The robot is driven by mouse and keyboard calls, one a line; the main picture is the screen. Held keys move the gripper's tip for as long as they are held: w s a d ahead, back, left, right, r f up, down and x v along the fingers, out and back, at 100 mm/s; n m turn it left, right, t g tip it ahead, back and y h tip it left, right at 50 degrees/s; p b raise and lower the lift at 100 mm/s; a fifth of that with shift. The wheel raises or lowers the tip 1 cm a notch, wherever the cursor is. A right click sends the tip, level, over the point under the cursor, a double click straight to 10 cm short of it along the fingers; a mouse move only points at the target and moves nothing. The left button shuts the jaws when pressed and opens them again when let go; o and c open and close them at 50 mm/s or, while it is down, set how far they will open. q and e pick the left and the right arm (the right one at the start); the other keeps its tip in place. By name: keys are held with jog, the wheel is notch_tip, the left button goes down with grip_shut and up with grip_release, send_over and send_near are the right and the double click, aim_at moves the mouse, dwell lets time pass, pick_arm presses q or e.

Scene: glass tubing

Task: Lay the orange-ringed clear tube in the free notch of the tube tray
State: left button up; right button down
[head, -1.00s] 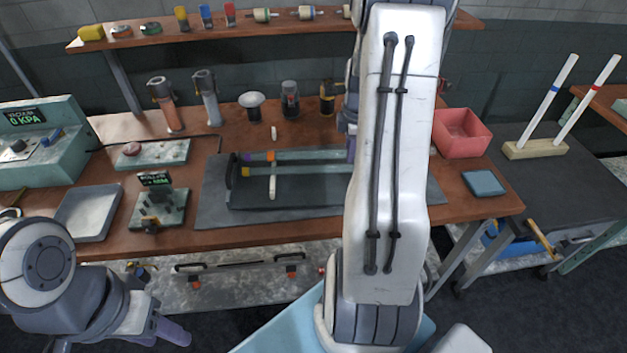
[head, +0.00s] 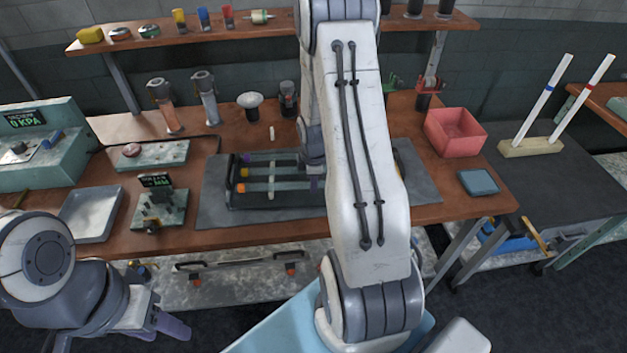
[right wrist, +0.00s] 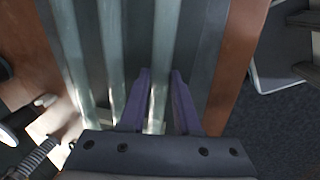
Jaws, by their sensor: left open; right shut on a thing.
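The orange-ringed clear tube (head: 290,186) lies lengthwise along the near side of the tube tray (head: 232,200), its orange end at the left. My right arm hides its right part. My right gripper (right wrist: 160,73) is shut on this tube, one purple finger on each side. Two other tubes lie parallel behind it, one purple-ended (head: 246,157) and one yellow-ended (head: 243,172). Whether the held tube rests in the notch or hovers just above it, I cannot tell. My left gripper (head: 172,326) is open and empty at lower left, away from the table.
A grey tray (head: 90,214) and a small gauge stand (head: 158,208) are left of the tube tray. A red bin (head: 455,132) and a blue pad (head: 478,182) are at the right. Pump-like fittings (head: 205,95) stand behind. My right arm covers the tray's right part.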

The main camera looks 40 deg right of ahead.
jog(key=c, duration=0.6)
grip_release()
jog(key=shift+f, duration=0.1)
notch_tip(320, 180, up, 12)
jog(key=s+a, duration=0.1)
jog(key=s, duration=0.1)
jog(key=s+a+r+m+y, duration=0.1)
jog(key=a+r, duration=0.1)
jog(key=a, duration=0.8)
jog(key=s+a+r, duration=0.1)
jog(key=a+r, duration=0.2)
jog(key=a, duration=0.7)
jog(key=s+a+r+m, duration=0.1)
jog(key=s+a, duration=0.3)
jog(key=s, duration=0.1)
jog(key=s+a+r+g, duration=0.1)
jog(key=s+a, duration=0.3)
jog(key=s, duration=0.2)
jog(key=s+a+m+y, duration=0.1)
jog(key=s+a, duration=0.4)
jog(key=s, duration=0.1)
jog(key=shift+s+r+m+g, duration=0.15)
jog(key=shift+r+m+g, duration=0.15)
jog(key=shift+r+g, duration=0.1)
